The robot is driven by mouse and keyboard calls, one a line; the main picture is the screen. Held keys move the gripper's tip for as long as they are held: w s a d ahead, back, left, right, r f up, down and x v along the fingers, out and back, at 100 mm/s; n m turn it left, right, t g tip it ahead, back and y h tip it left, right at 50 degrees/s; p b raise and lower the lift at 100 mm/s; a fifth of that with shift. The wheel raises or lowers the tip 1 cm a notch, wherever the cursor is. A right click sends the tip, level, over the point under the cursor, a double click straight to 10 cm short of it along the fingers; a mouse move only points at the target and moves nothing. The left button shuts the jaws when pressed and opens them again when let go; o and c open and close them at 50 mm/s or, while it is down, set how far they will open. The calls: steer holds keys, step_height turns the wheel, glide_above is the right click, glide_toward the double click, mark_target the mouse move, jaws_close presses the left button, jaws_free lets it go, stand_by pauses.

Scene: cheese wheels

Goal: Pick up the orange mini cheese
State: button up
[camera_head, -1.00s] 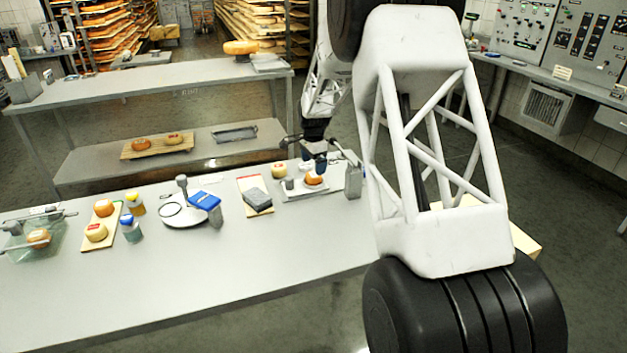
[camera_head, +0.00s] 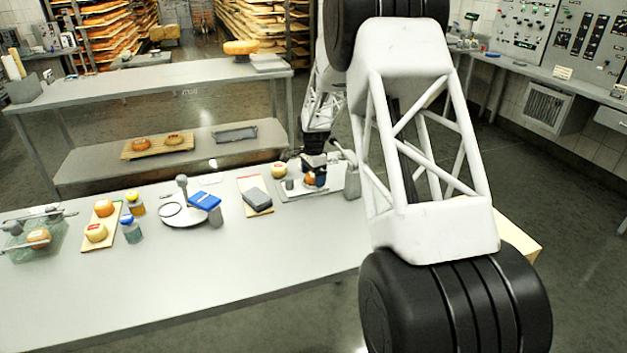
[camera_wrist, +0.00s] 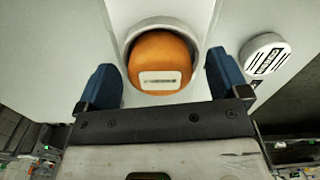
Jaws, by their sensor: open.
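A small orange cheese (camera_head: 309,182) with a white label sits at the right end of the near table, on a light tray (camera_head: 290,194). In the wrist view the cheese (camera_wrist: 160,52) lies in a round white surround, its label facing the camera. My gripper (camera_head: 314,173) is low over it and hides part of it in the head view. In the wrist view the two blue fingers of my gripper (camera_wrist: 163,72) stand apart, one on each side of the cheese, with a visible gap on both sides. It holds nothing.
A pale cheese (camera_head: 279,169) and a small grey cup (camera_head: 289,184) stand left of my gripper. A grey block (camera_head: 257,200) lies on a board further left. A grey bottle-like container (camera_head: 351,181) stands close on the right. The table's front is clear.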

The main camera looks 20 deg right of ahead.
stand_by(0.4)
steer(key=c, duration=1)
steer(key=shift+c, duration=0.2)
steer(key=shift+r, duration=0.2)
steer(key=shift+r, duration=0.55)
step_height(320, 180, up, 2)
steer(key=shift+r, duration=0.1)
steer(key=s+a+r, duration=0.1)
steer(key=s+a, duration=0.1)
steer(key=s, duration=1.3)
steer(key=shift+s+a+r, duration=0.15)
steer(key=shift+s+a, duration=0.2)
steer(key=shift+s, duration=0.05)
